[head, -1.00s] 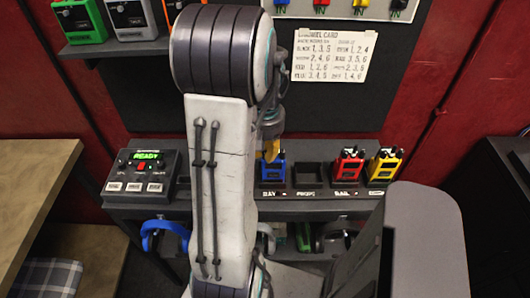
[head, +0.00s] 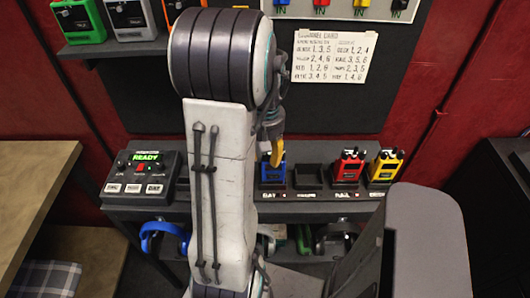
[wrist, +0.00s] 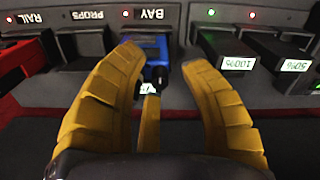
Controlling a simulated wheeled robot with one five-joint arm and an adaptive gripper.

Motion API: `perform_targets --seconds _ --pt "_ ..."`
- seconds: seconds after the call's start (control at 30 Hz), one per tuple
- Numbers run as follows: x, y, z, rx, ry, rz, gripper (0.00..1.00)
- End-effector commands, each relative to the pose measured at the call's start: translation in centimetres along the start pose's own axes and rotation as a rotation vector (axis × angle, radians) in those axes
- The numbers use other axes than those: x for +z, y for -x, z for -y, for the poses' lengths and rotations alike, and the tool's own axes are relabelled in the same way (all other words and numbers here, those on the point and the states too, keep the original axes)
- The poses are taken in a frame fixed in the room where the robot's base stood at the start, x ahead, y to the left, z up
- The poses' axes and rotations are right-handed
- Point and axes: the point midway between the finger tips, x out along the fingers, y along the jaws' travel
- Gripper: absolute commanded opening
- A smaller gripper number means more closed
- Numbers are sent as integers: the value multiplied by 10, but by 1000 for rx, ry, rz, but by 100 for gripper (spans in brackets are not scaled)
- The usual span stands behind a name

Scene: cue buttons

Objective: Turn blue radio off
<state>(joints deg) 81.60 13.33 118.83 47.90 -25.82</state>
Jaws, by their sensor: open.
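The blue radio (head: 270,174) stands in the slot labelled BAY on the dark charging shelf. In the wrist view, the blue radio (wrist: 154,48) shows between the fingertips, nearer the left one. My gripper (head: 277,153) is just above and in front of it in the head view, its yellow finger covering part of the radio's top. In the wrist view, my gripper (wrist: 163,56) is open, with one finger on each side. I cannot tell whether a finger touches the radio. Its knobs are too small or hidden to read.
A red radio (head: 347,166) and a yellow radio (head: 384,165) stand right of an empty slot (head: 308,176). A console (head: 144,173) reading READY is at left. Headphones (head: 163,238) hang below. A channel card (head: 331,55) is on the wall.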

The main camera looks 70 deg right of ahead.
Motion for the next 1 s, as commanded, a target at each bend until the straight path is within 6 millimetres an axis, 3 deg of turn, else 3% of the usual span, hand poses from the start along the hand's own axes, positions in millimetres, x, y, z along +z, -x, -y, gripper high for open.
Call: perform_targets --seconds 0.37,0.8,1.0 --pt "-1 12 0 2 0 -4 40" --pt "-1 84 -1 2 0 -5 40" --pt "-1 107 0 2 0 -3 40"
